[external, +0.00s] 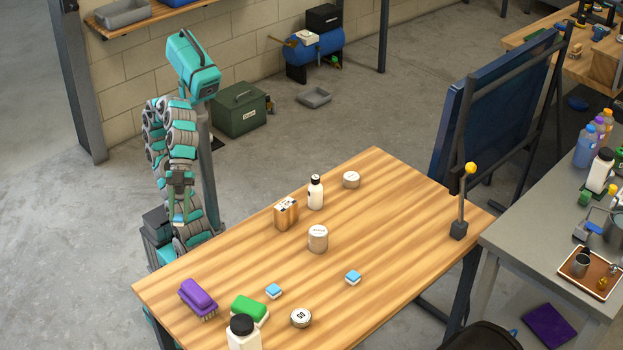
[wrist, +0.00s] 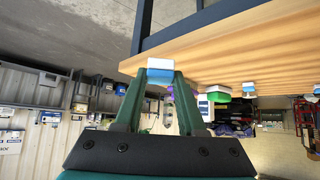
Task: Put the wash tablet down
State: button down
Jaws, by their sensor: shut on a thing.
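My gripper (wrist: 159,84) is shut on a white and blue wash tablet (wrist: 160,65), held between its fingertips. In the external view my gripper (external: 179,205) hangs low beside the far left edge of the wooden table (external: 400,215), off the tabletop, and the held tablet shows small at its tip. Two similar blue and white tablets lie on the table, one near the front middle (external: 274,291) and one further right (external: 353,277).
On the table stand a purple brush (external: 198,297), a green-topped brush (external: 248,309), a black-capped bottle (external: 243,333), a round tin (external: 301,317), a white canister (external: 318,239), a wooden box (external: 286,214), a small bottle (external: 315,192) and a low jar (external: 351,179). The table's right part is mostly clear.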

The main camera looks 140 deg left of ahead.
send_over(187, 271)
jog(key=shift+f, duration=0.9)
jog(key=shift+w+d, duration=0.1)
jog(key=shift+d, duration=0.05)
jog(key=shift+f, duration=1.7)
jog(key=shift+f+b, duration=0.3)
jog(key=shift+b, duration=0.15)
jog(key=c, duration=0.5)
grip_release()
jog(key=shift+r, duration=0.1)
jog(key=shift+r+p, duration=0.35)
jog(key=v, duration=1.2)
